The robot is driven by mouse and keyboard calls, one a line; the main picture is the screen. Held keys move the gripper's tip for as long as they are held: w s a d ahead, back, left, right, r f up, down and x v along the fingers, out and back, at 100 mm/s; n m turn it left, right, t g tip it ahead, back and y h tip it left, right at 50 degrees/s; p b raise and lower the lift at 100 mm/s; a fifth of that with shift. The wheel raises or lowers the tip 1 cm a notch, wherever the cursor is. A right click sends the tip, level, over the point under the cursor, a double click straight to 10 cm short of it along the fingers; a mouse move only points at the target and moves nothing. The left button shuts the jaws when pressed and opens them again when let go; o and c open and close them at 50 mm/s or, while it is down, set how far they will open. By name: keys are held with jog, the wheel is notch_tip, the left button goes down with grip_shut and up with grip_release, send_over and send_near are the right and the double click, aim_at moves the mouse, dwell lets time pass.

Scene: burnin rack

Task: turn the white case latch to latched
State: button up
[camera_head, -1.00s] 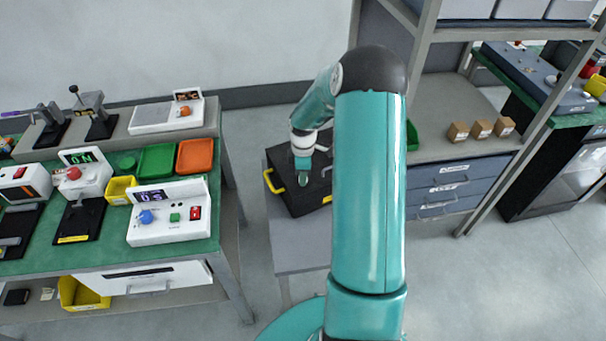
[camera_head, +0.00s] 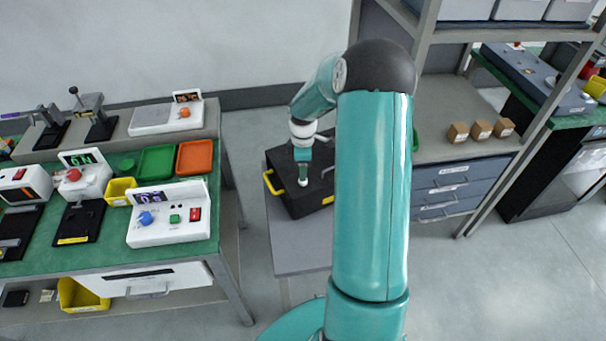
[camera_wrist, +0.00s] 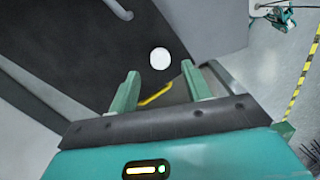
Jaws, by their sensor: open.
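The black case (camera_head: 283,160) lies on a small grey table, and it fills much of the wrist view (camera_wrist: 85,45). The white latch (camera_wrist: 160,58) shows there as a round white disc on the case's dark face. My gripper (camera_wrist: 160,70) is open, with one green finger on each side of the latch in that picture. I cannot tell whether the fingers touch it. In the head view my gripper (camera_head: 303,181) points down over the case. The latch's turn angle cannot be read.
A yellow handle (camera_head: 272,184) sits on the case's left side. A green bench (camera_head: 105,256) with coloured trays and control boxes stands at left. A grey shelf (camera_head: 440,110) with several small brown boxes stands at right. Floor is open at lower right.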

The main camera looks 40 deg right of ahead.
notch_tip(320, 180, up, 10)
jog(key=shift+w+d+f, duration=0.15)
dwell(0.5)
jog(key=s+a+r+m+t+h, duration=0.1)
jog(key=s+a+r+m, duration=0.15)
jog(key=a+r, duration=0.45)
jog(key=s+a+r+m+t+h, duration=0.1)
jog(key=s+a+r+m, duration=0.1)
jog(key=s+a+r, duration=0.35)
jog(key=s+a+r+m+t+y, duration=0.1)
jog(key=s+a+r+m+t, duration=0.3)
jog(key=s+a, duration=0.8)
notch_tip(320, 180, up, 2)
jog(key=shift+s+a+r+m+y, duration=0.25)
jog(key=shift+s+a+m+y, duration=0.15)
jog(key=shift+s+m, duration=0.85)
